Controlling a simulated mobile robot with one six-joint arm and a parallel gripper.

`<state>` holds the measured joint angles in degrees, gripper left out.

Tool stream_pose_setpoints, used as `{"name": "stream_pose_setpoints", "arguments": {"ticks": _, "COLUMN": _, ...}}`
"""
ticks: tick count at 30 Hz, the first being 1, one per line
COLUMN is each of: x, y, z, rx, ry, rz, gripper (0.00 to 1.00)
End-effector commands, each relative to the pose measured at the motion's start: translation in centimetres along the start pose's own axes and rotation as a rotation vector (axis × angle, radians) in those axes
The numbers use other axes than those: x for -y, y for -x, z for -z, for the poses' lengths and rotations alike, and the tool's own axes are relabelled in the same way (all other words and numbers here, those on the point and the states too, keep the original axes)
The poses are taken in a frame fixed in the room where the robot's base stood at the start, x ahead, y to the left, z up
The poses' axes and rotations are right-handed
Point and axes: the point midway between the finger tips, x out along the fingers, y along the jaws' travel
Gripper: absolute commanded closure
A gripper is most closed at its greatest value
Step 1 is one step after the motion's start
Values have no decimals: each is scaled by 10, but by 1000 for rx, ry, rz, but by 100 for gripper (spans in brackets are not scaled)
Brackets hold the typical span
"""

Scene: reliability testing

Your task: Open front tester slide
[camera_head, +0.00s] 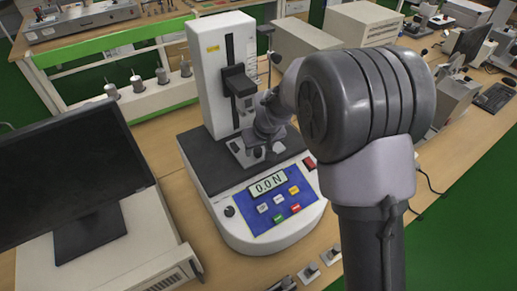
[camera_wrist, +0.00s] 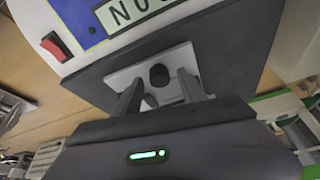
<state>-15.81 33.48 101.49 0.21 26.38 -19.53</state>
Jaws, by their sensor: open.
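The front tester (camera_head: 222,105) is a white upright column on a dark base plate, with a blue button panel (camera_head: 272,208) and a display reading 0.0 N. A dark carriage (camera_head: 238,85) sits on its column. A light grey plate with a dark round part (camera_wrist: 159,75) lies on the dark base in the wrist view. My gripper (camera_wrist: 160,92) is open, its two fingers either side of that round part; I cannot tell whether they touch it. In the head view my gripper (camera_head: 262,135) is low in front of the column, partly hiding the plate. Which part is the slide is not clear.
A monitor (camera_head: 65,165) stands at the left on a light case. A red switch (camera_wrist: 56,46) is on the tester's housing. Several small weights stand on a white ledge behind left. Other instruments fill the bench behind. Some bare wooden bench shows left of the tester.

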Motion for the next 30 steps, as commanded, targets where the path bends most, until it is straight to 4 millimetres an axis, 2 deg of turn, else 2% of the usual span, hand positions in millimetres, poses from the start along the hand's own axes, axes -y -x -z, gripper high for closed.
{"name": "stream_pose_setpoints", "arguments": {"ticks": 5, "x": 0, "y": 0, "z": 0, "rx": 0, "ry": 0, "rz": 0, "gripper": 51}}
{"name": "stream_pose_setpoints", "arguments": {"ticks": 8, "x": 0, "y": 0, "z": 0, "rx": 0, "ry": 0, "rz": 0, "gripper": 67}}
{"name": "stream_pose_setpoints", "arguments": {"ticks": 13, "x": 0, "y": 0, "z": 0, "rx": 0, "ry": 0, "rz": 0, "gripper": 100}}
{"name": "stream_pose_setpoints", "arguments": {"ticks": 30, "x": 0, "y": 1, "z": 0, "rx": 1, "ry": 0, "rz": 0, "gripper": 100}}
